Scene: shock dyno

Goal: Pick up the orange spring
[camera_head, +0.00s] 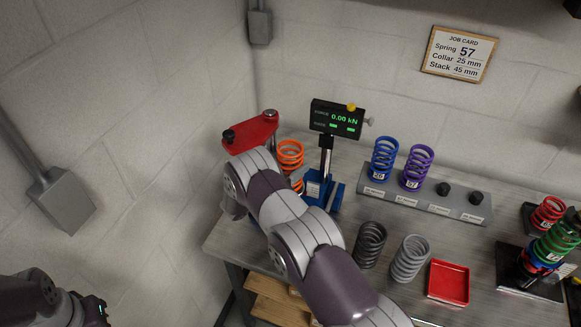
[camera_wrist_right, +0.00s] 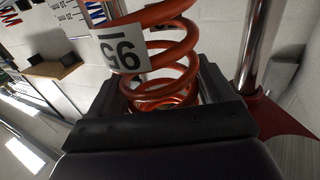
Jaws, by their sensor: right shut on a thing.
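The orange spring (camera_head: 290,153) is upright beside the blue base of the force-gauge stand in the head view, its lower part hidden by my right arm. In the right wrist view the orange spring (camera_wrist_right: 165,55) fills the space between the dark fingers of my right gripper (camera_wrist_right: 160,95), with a white number label on its coils. The right gripper is shut on it. In the head view my right wrist and forearm cover the fingers. I cannot tell whether the spring touches the bench. My left arm shows only at the lower left edge, and its fingers are out of frame.
A red arm piece (camera_head: 250,133) and the gauge display (camera_head: 338,120) stand close to the spring. A grey rack (camera_head: 425,203) holds blue (camera_head: 384,158) and purple (camera_head: 417,168) springs. Black (camera_head: 369,245) and grey (camera_head: 409,259) springs and a red tray (camera_head: 448,282) stand nearer. Walls close the left and back.

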